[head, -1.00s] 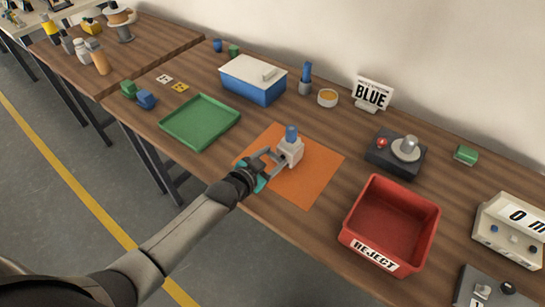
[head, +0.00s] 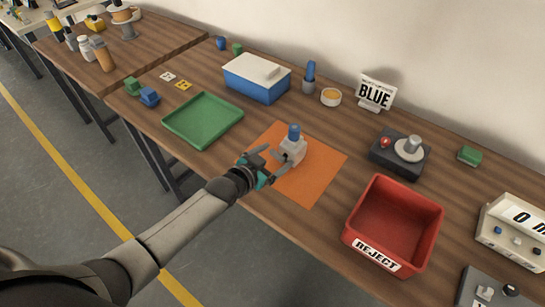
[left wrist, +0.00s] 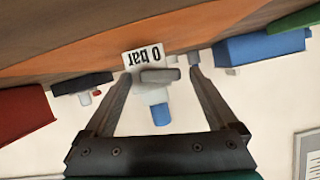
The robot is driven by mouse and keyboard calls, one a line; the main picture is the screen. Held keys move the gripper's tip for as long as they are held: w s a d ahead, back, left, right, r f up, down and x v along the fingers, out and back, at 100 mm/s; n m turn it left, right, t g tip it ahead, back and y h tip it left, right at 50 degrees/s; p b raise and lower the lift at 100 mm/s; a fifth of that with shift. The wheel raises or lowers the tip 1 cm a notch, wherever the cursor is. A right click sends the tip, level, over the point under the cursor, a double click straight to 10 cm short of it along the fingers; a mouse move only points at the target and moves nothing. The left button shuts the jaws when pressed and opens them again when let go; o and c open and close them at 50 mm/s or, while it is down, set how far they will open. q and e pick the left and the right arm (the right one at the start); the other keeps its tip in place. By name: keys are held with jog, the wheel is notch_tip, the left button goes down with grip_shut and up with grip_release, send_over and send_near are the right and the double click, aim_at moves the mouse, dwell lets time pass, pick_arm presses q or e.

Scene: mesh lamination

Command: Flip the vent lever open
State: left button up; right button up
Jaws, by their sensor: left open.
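A small pale block with a blue cap (head: 294,131) stands upright on the orange mat (head: 325,165). In the left wrist view, which is upside down, the block carries a white label reading "0 bar" (left wrist: 146,56). A grey bar (left wrist: 166,76), which looks like the vent lever, lies across its front, and the blue cap (left wrist: 161,115) also shows. My left gripper (head: 276,161) is open in front of the block. Its fingers (left wrist: 160,78) frame the block from either side; I cannot tell whether either touches it. My right gripper is not in view.
A green tray (head: 204,120) lies to the left. A red REJECT bin (head: 393,222) stands to the right. Behind are a blue box with a white lid (head: 256,78) and a dark base with a red button (head: 400,154). The orange mat is otherwise bare.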

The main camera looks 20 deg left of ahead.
pick_arm(q)
jog(key=shift+s, duration=0.1)
jog(key=p+v, duration=0.3)
jog(key=v, duration=1.2)
jog(key=shift+r, duration=0.1)
